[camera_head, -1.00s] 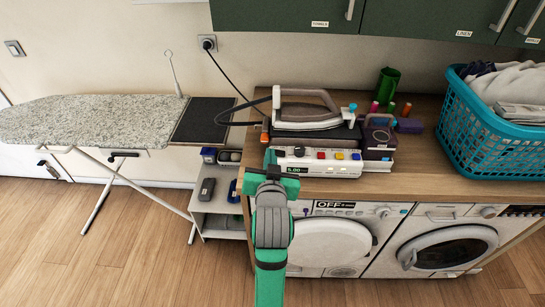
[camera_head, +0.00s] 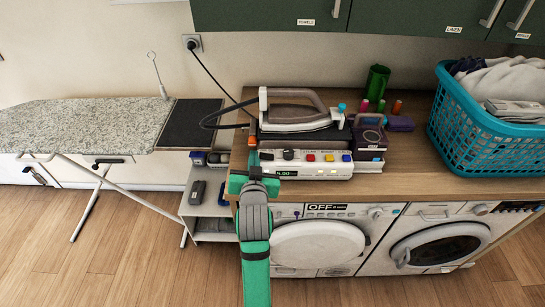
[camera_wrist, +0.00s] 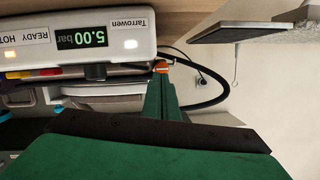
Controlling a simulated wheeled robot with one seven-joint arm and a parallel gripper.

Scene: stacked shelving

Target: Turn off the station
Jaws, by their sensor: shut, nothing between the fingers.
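The steam station (camera_head: 335,168) is a white box with a green display, a black knob, and red, yellow and blue buttons on the counter. A grey and white iron (camera_head: 295,117) rests on it. In the wrist view the station (camera_wrist: 108,20) appears upside down, its display lit "5.00 bar" beside "READY" and "HOT" labels and a white light. An orange part (camera_head: 252,140) sits at its left end; it also shows in the wrist view (camera_wrist: 162,66). My gripper (camera_head: 253,160) is shut and empty, its green tips (camera_wrist: 160,95) close to the orange part. I cannot tell whether they touch.
A cable runs from the iron and station side to a wall socket (camera_head: 193,43). A teal laundry basket (camera_head: 490,125) stands at the right of the counter (camera_head: 400,183). An ironing board (camera_head: 80,125) is at the left. Washing machines (camera_head: 330,245) are below, green cabinets above.

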